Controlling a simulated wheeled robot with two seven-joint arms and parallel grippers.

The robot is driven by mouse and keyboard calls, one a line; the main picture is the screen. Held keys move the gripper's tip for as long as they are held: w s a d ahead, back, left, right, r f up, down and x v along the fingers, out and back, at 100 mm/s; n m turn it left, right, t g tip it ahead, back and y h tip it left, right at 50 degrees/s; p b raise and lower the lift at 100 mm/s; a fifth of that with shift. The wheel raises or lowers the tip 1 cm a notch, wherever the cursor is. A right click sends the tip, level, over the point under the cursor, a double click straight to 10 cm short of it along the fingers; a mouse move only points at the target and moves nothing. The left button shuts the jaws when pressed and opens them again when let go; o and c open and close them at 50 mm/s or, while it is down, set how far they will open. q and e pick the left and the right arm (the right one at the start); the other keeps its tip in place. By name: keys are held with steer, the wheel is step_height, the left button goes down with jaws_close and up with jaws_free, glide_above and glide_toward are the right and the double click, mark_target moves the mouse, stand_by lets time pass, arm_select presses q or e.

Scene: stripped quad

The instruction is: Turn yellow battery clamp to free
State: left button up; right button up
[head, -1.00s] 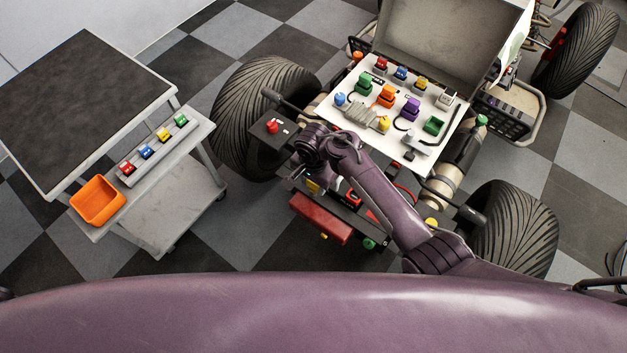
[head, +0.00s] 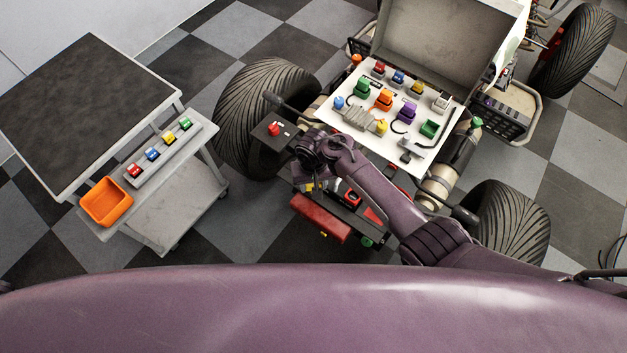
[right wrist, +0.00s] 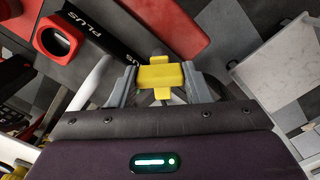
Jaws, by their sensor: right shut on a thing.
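The yellow battery clamp (right wrist: 161,76) shows in the right wrist view, between the two grey fingers of my right gripper (right wrist: 162,84). The fingers are shut on it, one on each side. In the head view my right gripper (head: 312,180) is over the front of the quad, and my own arm hides much of it there. A small yellow patch (head: 309,186) shows just below the wrist. My left gripper is not in view.
A black bar marked PLUS (right wrist: 100,45) and a red square ring (right wrist: 60,40) lie close beside the clamp. A red bar (head: 320,219) runs along the quad's front. A white panel with several coloured connectors (head: 400,112) is behind my arm. A cart with an orange bin (head: 106,202) stands at left.

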steer(key=n, duration=0.3)
steer(key=shift+n, duration=0.4)
steer(key=n, duration=0.4)
steer(key=shift+d+f+n+p, duration=0.1)
steer(key=shift+n+p, duration=0.2)
steer(key=shift+s, duration=0.1)
steer(key=o, duration=1)
step_height(320, 180, up, 7)
steer(key=shift+f+p, duration=0.1)
steer(key=shift+p, duration=0.8)
steer(key=shift+r, duration=0.55)
